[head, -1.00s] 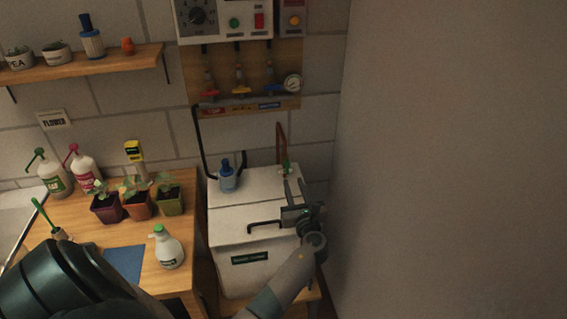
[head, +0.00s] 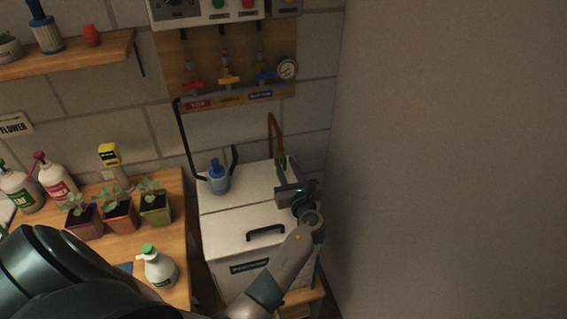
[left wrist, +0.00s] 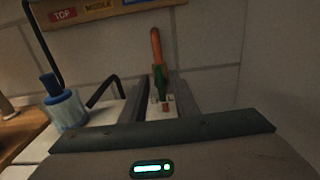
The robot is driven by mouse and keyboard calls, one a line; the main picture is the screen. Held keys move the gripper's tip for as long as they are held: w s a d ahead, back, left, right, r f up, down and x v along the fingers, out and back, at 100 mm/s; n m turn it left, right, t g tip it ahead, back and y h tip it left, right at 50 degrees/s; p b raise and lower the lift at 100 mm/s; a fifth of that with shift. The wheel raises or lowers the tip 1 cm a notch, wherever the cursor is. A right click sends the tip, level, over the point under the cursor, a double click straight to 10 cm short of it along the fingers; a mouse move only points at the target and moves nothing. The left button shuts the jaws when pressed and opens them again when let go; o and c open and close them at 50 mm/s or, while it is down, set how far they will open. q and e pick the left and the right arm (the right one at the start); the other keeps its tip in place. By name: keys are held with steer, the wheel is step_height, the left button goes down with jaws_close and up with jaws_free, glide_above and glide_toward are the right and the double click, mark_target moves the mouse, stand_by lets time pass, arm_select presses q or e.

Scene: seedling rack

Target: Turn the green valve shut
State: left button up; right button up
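The green valve (head: 282,163) is at the back right of the white tank's top, at the foot of a brown-orange pipe (head: 271,130). In the left wrist view the green valve handle (left wrist: 161,84) stands upright below the pipe, between my finger ends. My left gripper (head: 284,176) is over the tank's right side, with its fingers reaching to the valve. A gap shows between the fingers, so it looks open; contact with the handle cannot be made out. My right gripper is out of view.
A blue-topped filter (head: 217,178) stands on the white tank (head: 235,222), left of the valve, near a black pipe. Red, yellow and blue valves and a gauge (head: 287,69) hang on the wall above. A plain wall (head: 430,160) closes the right side. Potted seedlings and bottles stand at left.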

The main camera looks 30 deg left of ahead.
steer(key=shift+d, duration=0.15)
arm_select(q)
jaws_close()
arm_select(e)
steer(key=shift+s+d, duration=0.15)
arm_select(q)
steer(key=shift+r, duration=0.1)
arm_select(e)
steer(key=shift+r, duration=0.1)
